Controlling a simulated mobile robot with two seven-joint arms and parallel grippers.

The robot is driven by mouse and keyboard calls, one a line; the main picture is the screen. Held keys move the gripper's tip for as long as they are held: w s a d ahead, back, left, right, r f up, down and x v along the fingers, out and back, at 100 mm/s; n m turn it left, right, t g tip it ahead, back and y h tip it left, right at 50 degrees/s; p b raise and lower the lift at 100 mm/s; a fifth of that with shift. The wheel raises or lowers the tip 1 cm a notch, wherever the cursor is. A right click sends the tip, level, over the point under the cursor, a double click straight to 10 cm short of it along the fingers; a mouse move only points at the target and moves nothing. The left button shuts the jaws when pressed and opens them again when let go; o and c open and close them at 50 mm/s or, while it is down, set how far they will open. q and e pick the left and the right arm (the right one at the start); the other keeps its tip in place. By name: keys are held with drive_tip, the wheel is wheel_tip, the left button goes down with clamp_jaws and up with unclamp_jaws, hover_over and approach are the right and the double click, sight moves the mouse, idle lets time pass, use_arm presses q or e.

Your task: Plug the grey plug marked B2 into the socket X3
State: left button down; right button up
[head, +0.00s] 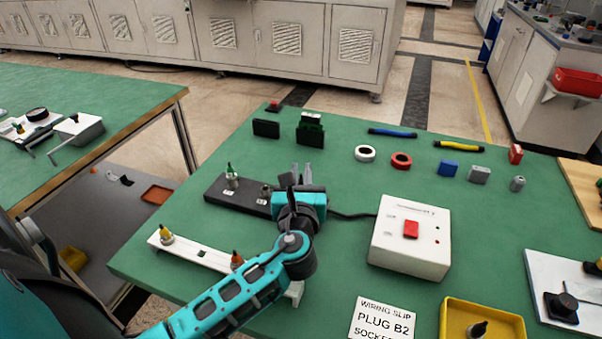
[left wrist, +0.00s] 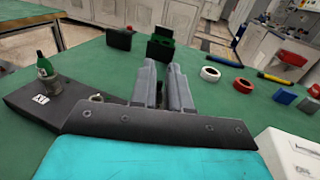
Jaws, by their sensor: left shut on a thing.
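My left gripper (head: 297,188) is over the right end of the dark socket block (head: 217,190). Its two grey fingers (left wrist: 166,88) are close together in the left wrist view. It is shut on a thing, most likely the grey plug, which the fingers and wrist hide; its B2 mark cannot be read. A green-topped plug (head: 232,177) stands upright at the block's left end. A bare socket (head: 265,191) shows beside the gripper. Socket X3 cannot be made out; the right end of the block is hidden. My right gripper is not in view.
A white rail (head: 200,252) holds a yellow plug (head: 166,236) and an orange plug (head: 237,261) below my arm. A white box (head: 410,250) with a red button stands right, a cable at its left. A slip (head: 383,320) reads PLUG B2. A yellow tray (head: 450,315) holds a dark plug.

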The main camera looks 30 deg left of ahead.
use_arm(q)
drive_tip(key=shift+f+b, duration=0.55)
drive_tip(key=shift+f, duration=0.4)
drive_tip(key=c, duration=1)
unclamp_jaws()
